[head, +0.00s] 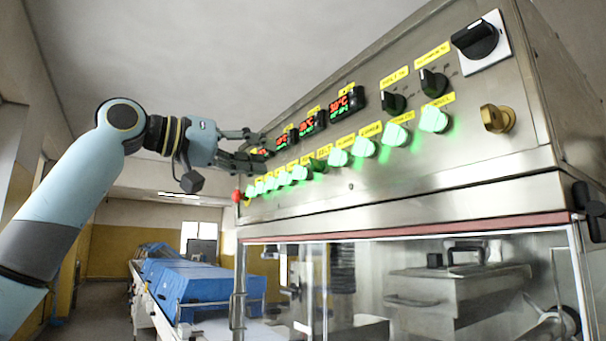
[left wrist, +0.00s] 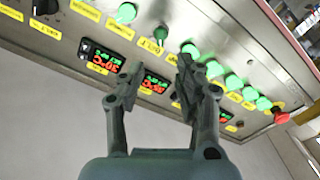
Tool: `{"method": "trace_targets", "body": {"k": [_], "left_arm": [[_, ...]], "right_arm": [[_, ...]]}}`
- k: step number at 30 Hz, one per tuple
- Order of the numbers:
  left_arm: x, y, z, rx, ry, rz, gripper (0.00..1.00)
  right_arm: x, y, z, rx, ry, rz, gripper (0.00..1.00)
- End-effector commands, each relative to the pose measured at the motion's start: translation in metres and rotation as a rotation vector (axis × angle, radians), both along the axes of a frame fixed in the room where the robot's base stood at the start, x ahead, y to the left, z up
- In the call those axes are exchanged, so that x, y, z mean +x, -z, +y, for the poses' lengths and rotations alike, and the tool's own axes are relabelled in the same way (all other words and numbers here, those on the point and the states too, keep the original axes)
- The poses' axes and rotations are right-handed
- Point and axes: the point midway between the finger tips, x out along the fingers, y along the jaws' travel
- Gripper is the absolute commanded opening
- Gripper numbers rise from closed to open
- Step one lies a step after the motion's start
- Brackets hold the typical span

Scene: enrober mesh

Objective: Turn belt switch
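The belt switch (head: 318,165) is a small dark green knob under a yellow label on the steel control panel, unlit among glowing green knobs. It also shows in the left wrist view (left wrist: 160,32), by the label that seems to read BELT, beyond the gap between my fingertips. My left gripper (head: 262,150) is open and empty at the far left end of the panel in the head view. Its two spread fingers also show in the left wrist view (left wrist: 158,68). They appear apart from the belt switch. My right gripper is not in view.
Lit green knobs (head: 338,158) flank the belt switch, with red-green displays (head: 312,122) above. A red button (head: 237,196) sits at the panel's left end. Black selectors (head: 433,82) and a brass-coloured knob (head: 497,118) are farther right. A clear-walled enclosure is below.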

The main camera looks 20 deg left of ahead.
Motion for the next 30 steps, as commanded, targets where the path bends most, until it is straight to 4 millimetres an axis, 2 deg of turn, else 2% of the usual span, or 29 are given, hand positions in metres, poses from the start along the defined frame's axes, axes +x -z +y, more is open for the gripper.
{"method": "trace_targets", "body": {"k": [5,12,18,30], "left_arm": [[0.015,-0.004,-0.013,-0.007,0.004,-0.003,0.35],[0.054,-0.005,-0.043,-0.007,0.004,-0.001,0.35],[0.077,-0.003,-0.060,-0.005,0.001,-0.002,0.35],[0.085,-0.001,-0.066,-0.002,-0.001,-0.002,0.35]], "right_arm": [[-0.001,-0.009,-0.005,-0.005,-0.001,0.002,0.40],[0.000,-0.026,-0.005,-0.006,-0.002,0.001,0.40],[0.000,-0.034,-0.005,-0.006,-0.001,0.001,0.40],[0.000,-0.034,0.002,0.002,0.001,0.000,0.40]]}}
